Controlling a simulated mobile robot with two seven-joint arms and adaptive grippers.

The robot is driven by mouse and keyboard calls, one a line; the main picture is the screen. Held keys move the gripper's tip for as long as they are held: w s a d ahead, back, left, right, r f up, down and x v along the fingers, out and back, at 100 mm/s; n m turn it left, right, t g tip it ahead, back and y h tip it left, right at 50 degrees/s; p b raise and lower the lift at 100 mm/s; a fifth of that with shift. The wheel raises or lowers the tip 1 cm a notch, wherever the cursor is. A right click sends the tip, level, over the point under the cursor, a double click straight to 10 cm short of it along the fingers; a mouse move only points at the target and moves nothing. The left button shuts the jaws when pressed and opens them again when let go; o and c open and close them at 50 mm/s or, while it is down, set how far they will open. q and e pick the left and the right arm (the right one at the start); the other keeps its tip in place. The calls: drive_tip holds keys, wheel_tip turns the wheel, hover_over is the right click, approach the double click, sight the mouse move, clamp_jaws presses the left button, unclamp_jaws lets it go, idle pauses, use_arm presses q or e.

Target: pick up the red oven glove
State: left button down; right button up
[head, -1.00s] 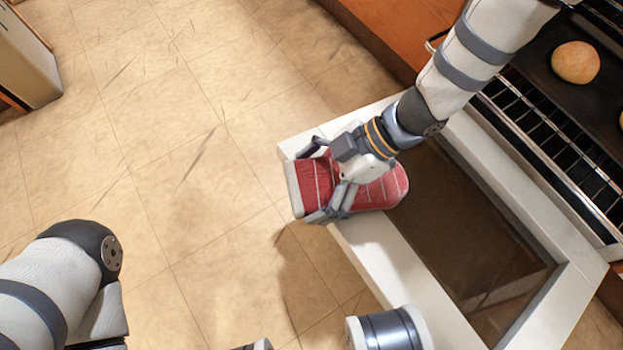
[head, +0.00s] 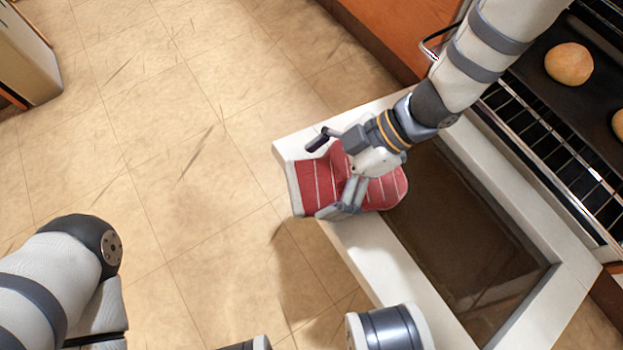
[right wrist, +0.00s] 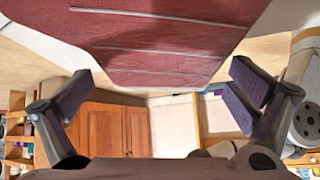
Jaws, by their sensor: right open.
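The red oven glove (head: 316,186), with pale stitched lines and a white cuff at its left end, lies on the corner of the open oven door (head: 385,258). My right gripper (head: 324,178) is open over the glove, one finger near its far edge and the other at its near edge. The gripper hides part of the glove's middle. In the right wrist view, the glove (right wrist: 160,42) fills the top, beyond the spread, empty fingers (right wrist: 160,98). My left arm shows at lower left, but its gripper is not in view.
The oven at right holds a wire rack (head: 545,145) and a dark baking tray (head: 590,95) with buns (head: 568,64). An orange-brown cabinet front (head: 385,32) stands at the top. The tiled floor (head: 170,150) left of the door is clear.

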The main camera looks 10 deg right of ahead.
drive_tip(key=v, duration=0.9)
drive_tip(key=shift+d+r, duration=0.25)
use_arm(q)
drive_tip(key=c, duration=2.3)
unclamp_jaws()
